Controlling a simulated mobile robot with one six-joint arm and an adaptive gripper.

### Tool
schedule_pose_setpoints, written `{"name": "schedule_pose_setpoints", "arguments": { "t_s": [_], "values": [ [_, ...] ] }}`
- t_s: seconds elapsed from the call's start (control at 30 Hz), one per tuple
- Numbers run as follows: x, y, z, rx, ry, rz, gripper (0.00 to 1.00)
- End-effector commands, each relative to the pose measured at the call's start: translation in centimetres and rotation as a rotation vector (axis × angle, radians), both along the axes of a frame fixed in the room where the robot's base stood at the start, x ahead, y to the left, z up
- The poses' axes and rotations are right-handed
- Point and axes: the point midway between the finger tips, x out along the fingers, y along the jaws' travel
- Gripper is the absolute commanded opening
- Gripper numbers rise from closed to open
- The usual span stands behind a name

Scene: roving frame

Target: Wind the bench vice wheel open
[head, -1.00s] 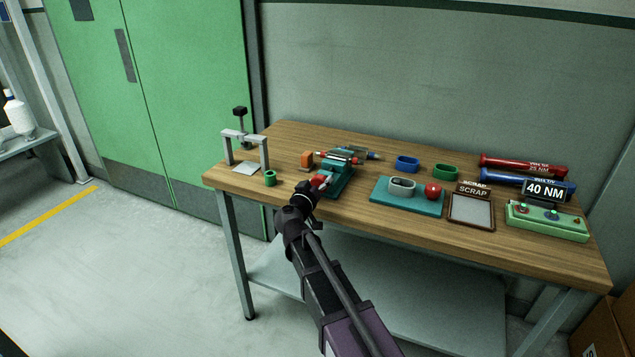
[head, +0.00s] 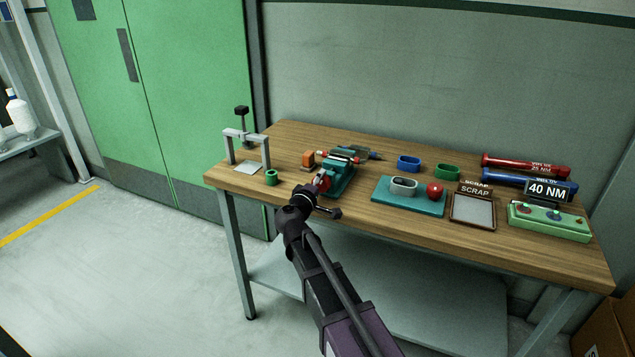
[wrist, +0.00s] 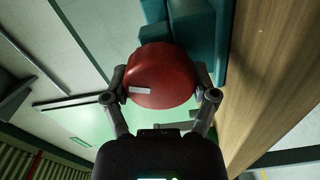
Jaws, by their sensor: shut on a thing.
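The teal bench vice (head: 341,176) stands near the front edge of the wooden workbench, left of its middle. Its red wheel (wrist: 160,76) faces me, with a white mark on its lower left face in the wrist view. My gripper (wrist: 163,98) has one finger on each side of the wheel and is shut on it. In the head view my gripper (head: 318,186) reaches up to the front of the vice and partly hides the wheel. The vice also shows in the wrist view (wrist: 205,30) behind the wheel.
An orange block (head: 308,159) and a green ring (head: 271,177) sit left of the vice. A grey press frame (head: 246,136) stands at the bench's left end. A teal tray (head: 409,206), a scrap tray (head: 473,224) and a green button box (head: 548,234) lie to the right.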

Motion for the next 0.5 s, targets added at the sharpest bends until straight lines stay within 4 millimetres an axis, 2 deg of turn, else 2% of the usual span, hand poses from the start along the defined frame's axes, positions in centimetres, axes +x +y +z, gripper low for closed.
{"name": "schedule_pose_setpoints", "arguments": {
  "t_s": [0.5],
  "values": [
    [0.08, 0.26, -0.22, -0.462, 0.166, 0.008, 0.27]
  ]
}}
